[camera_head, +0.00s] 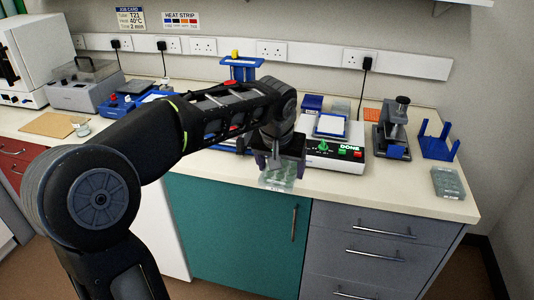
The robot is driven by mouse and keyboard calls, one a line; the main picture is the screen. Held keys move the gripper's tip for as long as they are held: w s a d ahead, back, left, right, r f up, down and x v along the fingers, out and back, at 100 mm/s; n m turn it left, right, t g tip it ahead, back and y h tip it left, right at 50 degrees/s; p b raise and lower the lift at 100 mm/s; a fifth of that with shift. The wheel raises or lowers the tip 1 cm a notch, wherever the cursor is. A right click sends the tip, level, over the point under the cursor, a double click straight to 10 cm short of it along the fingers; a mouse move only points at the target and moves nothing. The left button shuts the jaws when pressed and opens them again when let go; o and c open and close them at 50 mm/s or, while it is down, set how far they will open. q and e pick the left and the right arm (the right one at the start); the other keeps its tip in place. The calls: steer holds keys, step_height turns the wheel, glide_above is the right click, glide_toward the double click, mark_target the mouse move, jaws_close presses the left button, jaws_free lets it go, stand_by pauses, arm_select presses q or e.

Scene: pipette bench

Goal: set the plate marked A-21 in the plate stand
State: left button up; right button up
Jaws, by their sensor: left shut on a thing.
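My left gripper (278,162) points down and is shut on a clear greenish plate (276,182) with a small pale label at its lower edge. The label is too small to read. The plate hangs at the bench's front edge, in front of the green cupboard. A blue stand with upright posts (437,148) is at the right of the bench and looks empty; I take it as the plate stand. A second greenish plate (448,183) lies on the bench in front of it, its label unreadable. My right gripper is not in view.
Bare bench (380,185) runs along the front right.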

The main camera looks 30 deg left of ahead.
arm_select(q)
steer(key=d+f+m+h, duration=0.1)
steer(key=d+f+m, duration=0.2)
steer(key=d+f, duration=1)
steer(key=shift+s+d+f+h, duration=0.25)
steer(key=shift+d+f+h, duration=0.1)
steer(key=shift+f, duration=0.6)
